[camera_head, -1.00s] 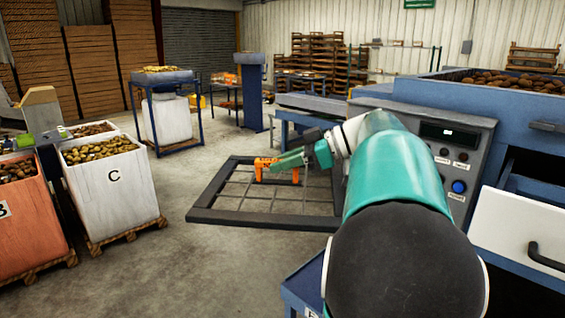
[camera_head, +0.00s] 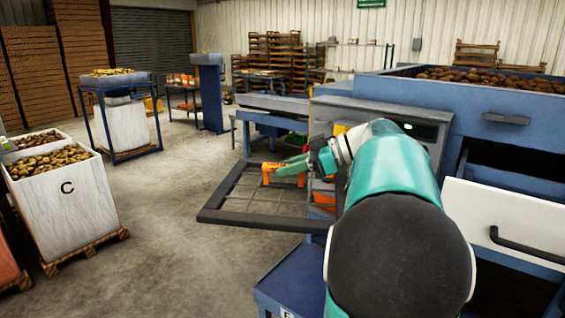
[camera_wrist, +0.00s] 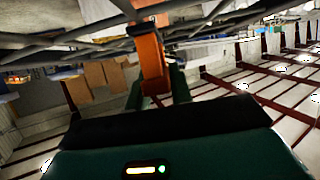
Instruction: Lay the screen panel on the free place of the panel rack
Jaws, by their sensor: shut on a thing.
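The screen panel is a dark frame (camera_head: 255,221) with a thin wire grid and an orange handle (camera_head: 268,174). It hangs off the floor, roughly level, left of my arm in the head view. My gripper (camera_head: 292,167), with green fingers, is shut on the handle. The wrist view shows the orange handle (camera_wrist: 151,65) between the fingers, with dark panel bars above it. A low blue stand (camera_head: 290,280) with a partly cut-off label is at the bottom, nearer than the panel. I cannot tell whether it is the panel rack; no free place is clearly visible.
The blue grader (camera_head: 460,101) with its control box and an open white drawer (camera_head: 500,222) fills the right side. A white crate C (camera_head: 68,208) of potatoes stands at left. A blue-framed stand (camera_head: 157,120) is farther back. The floor between is clear.

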